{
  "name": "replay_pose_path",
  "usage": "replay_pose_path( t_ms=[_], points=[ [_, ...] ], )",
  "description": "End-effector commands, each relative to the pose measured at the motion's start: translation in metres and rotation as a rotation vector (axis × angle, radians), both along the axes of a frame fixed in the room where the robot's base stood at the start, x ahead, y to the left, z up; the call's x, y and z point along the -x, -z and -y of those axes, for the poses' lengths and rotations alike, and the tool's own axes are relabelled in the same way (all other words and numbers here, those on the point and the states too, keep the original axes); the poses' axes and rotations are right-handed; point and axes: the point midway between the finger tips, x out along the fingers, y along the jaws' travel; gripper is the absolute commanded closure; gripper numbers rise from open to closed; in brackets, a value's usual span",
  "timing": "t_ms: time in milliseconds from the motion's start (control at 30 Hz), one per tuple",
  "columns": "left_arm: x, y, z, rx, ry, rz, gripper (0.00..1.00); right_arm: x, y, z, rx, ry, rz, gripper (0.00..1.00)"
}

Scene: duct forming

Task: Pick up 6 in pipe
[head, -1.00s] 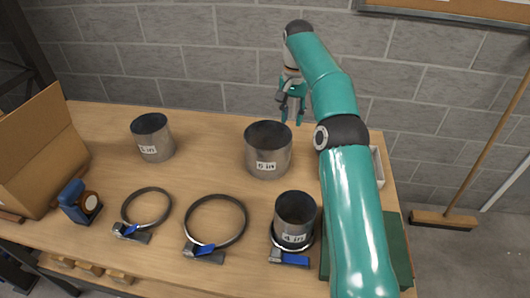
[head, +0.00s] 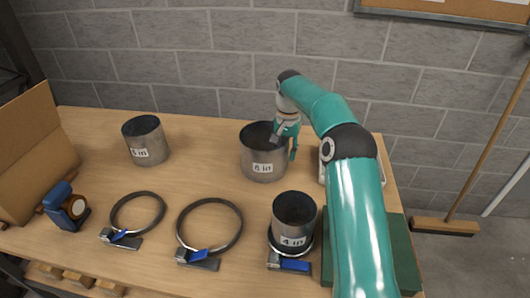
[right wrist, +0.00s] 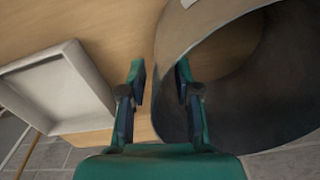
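The 6 in pipe (head: 253,157) is a wide grey metal cylinder standing upright on the wooden table, with a white label on its front. My right gripper (head: 286,145) is at its right rim, pointing down, with one finger over the pipe's opening and the other outside the wall. In the right wrist view my right gripper (right wrist: 161,82) is open, and the near edge of the pipe (right wrist: 205,32) runs between the fingers. I cannot tell whether either finger touches the wall. My left gripper is not in view.
A smaller labelled pipe (head: 146,142) stands to the left. The 4 in pipe (head: 294,216) stands in a clamp at the front. Two open ring clamps (head: 240,222) lie on the table. A white tray (right wrist: 60,88) is beside the gripper. A cardboard box (head: 35,150) is far left.

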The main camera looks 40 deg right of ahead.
Motion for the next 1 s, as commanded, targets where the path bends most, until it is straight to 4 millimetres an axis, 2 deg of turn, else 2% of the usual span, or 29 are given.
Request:
replay_pose_path(
  t_ms=[233, 433, 1000],
  points=[
    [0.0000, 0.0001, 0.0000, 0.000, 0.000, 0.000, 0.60, 0.0002, 0.0023, 0.0002, 0.000, 0.001, 0.000, 0.68],
    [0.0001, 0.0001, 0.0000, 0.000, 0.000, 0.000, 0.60, 0.0003, 0.0022, 0.0003, 0.000, 0.001, 0.000, 0.99],
    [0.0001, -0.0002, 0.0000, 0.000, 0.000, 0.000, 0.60, 0.0004, -0.0002, 0.0008, 0.001, 0.002, 0.002, 1.00]
  ],
)
